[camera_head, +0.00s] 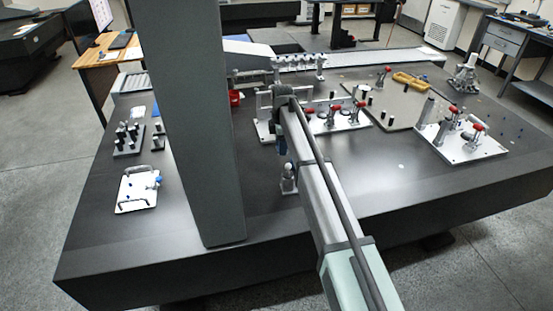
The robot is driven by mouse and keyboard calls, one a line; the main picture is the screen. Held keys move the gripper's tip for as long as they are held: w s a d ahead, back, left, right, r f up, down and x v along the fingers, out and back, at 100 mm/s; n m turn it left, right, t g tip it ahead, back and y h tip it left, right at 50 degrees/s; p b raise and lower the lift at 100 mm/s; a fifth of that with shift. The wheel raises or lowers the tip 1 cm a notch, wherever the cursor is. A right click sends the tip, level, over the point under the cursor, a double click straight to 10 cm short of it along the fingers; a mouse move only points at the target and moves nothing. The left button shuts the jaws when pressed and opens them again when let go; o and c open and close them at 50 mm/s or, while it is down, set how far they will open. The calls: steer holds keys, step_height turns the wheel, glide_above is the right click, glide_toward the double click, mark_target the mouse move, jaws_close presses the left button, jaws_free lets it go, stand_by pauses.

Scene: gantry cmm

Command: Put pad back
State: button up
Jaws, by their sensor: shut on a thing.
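My arm reaches from the bottom edge over the table, and its far joint stands near the middle of the picture. My gripper is not clearly visible; the arm and its far joint hide that area. Anything held there is hidden too. I cannot pick out the pad with certainty. A white plate with handles and blue knobs (137,190) lies at the left of the table.
The dark table (400,205) is bare at front right. A thick grey column (203,130) blocks the left middle. A small silver post (288,180) stands close beside my arm. Fixture plates with red-handled clamps stand behind my arm and at the right (460,140).

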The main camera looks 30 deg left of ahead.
glide_above(276, 158)
step_height(276, 158, down, 2)
steer(key=shift+n, duration=0.4)
steer(key=shift+a+f, duration=0.1)
steer(key=shift+f, duration=5.05)
steer(key=shift+f, duration=0.2)
steer(key=o, duration=0.9)
step_height(276, 158, up, 12)
steer(key=shift+r, duration=0.25)
